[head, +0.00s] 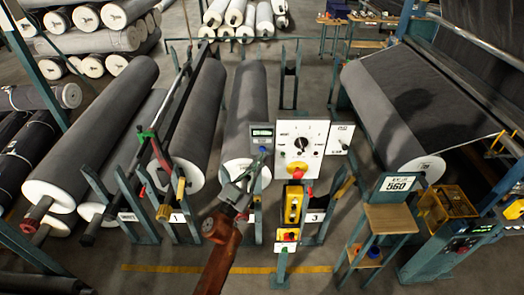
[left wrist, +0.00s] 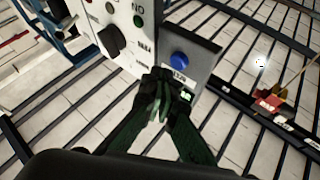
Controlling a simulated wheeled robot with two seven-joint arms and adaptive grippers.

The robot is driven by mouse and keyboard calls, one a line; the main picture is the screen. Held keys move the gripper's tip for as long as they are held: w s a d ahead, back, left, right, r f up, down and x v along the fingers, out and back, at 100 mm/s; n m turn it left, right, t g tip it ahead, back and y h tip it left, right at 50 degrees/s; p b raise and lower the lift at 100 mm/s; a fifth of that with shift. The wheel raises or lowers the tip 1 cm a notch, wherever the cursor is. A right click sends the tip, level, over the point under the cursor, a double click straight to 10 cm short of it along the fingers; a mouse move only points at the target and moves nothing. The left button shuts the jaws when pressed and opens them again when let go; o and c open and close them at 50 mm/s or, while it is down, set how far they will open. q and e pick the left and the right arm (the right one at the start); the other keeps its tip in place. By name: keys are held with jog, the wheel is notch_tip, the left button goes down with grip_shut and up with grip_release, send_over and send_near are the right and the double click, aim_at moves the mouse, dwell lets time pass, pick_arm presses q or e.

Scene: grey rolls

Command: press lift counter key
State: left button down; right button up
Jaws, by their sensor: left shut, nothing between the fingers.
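The lift counter is a small grey box with a lit display (head: 262,132) on the left side of the white control panel in the head view. Its key is a round blue button (head: 262,149), clear and uncovered in the left wrist view (left wrist: 180,60). My left gripper (head: 261,158) comes up from below, with its fingertips just beneath the key in the head view. In the left wrist view, its dark green fingers (left wrist: 170,84) are shut and empty, over the box's label and partly over its display. They appear apart from the key. My right gripper is not in view.
The white panel (head: 287,128) with a black dial and red button stands right beside the counter. A yellow pendant box (head: 293,204) hangs below it. Grey rolls (head: 246,100) lie on racks behind and left. A small wooden stand (head: 390,218) is at the right.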

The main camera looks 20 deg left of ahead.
pick_arm(q)
jog(key=shift+w, duration=0.15)
jog(key=shift+w+a, duration=0.15)
jog(key=shift+w, duration=0.1)
jog(key=shift+w+a, duration=0.15)
jog(key=shift+w, duration=0.35)
dwell(1.0)
jog(key=shift+s, duration=0.3)
jog(key=shift+s+d+p, duration=0.3)
jog(key=shift+s+p, duration=0.1)
jog(key=shift+s, duration=0.2)
